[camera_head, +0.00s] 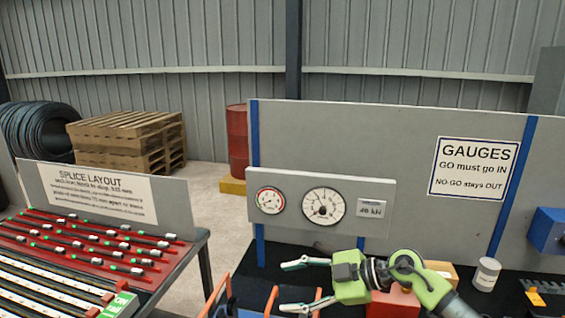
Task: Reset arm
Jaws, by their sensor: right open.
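My right gripper (292,286) comes in from the lower right with its green arm. Its two pale fingers point left and are spread apart, with nothing between them. It hangs in front of the gauge panel (375,185), over the black bench top. My left gripper is not in view.
A red box (393,302) and a white cup (486,274) stand on the bench behind and beside my arm. Orange-framed items (222,297) lie below the fingers. A splice layout table (50,262) with several bars stands at left. A blue box (547,231) is at the right edge.

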